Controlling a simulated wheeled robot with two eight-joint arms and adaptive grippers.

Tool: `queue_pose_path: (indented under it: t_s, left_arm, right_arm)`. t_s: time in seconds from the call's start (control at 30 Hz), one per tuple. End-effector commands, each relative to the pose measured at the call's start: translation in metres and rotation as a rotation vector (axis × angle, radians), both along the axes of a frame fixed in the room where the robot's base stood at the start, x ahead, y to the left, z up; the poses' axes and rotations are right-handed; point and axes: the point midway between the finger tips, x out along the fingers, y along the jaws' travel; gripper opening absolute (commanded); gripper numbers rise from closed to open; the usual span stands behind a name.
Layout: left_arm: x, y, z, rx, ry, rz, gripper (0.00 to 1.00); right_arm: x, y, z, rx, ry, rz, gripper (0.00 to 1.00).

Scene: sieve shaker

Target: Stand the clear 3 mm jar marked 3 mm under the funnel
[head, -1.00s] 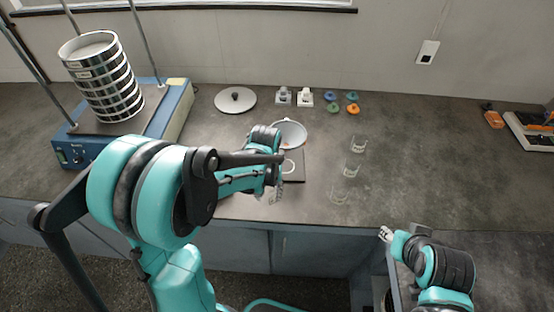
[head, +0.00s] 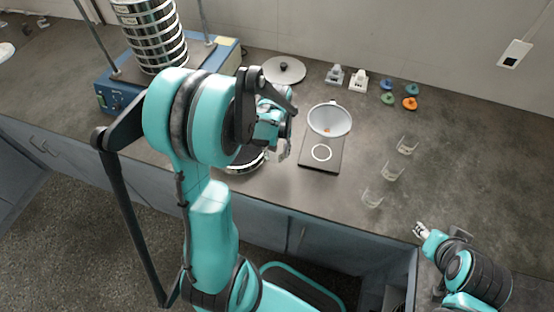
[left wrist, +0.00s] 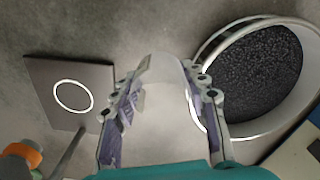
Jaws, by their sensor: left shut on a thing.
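My left gripper (head: 283,152) is left of the funnel stand. In the left wrist view its fingers (left wrist: 165,105) are shut on a clear, pale jar (left wrist: 163,75), above the counter; no marking on it is readable. The pale funnel (head: 330,121) sits above a dark base plate (head: 309,158) with a white ring. The plate also shows in the left wrist view (left wrist: 45,70), with nothing standing on its ring. Three clear jars (head: 407,146) stand in a row at right, their marks too small to read. My right gripper (head: 420,229) is low at right; its jaws are unclear.
A metal pan (left wrist: 260,75) of dark granules is close right of my left gripper in the left wrist view. The blue shaker (head: 118,90) with stacked sieves (head: 150,35) stands behind left. A lid (head: 284,70) and coloured discs (head: 410,103) lie at the back.

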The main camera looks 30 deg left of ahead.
Motion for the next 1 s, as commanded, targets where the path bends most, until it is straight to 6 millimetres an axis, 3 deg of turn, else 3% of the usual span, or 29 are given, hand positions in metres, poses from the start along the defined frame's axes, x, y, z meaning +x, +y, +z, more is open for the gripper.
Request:
queue_pose_path:
  t_s: [0.33,0.73,0.77,1.0]
  left_arm:
    - [0.001,0.002,-0.041,0.0,0.0,-0.001,0.15]
    - [0.0,0.001,-0.045,0.0,0.0,-0.001,0.15]
    - [0.0,0.001,-0.044,0.0,0.0,-0.001,0.52]
    - [0.0,0.001,-0.044,0.0,0.0,-0.001,0.52]
  right_arm:
    - [0.0,0.0,-0.02,0.0,0.0,0.0,0.4]
    - [0.0,0.0,-0.023,0.0,0.0,0.0,0.4]
    - [0.0,0.0,-0.022,0.0,0.0,0.0,0.4]
    - [0.0,0.0,-0.021,0.0,0.0,0.0,0.4]
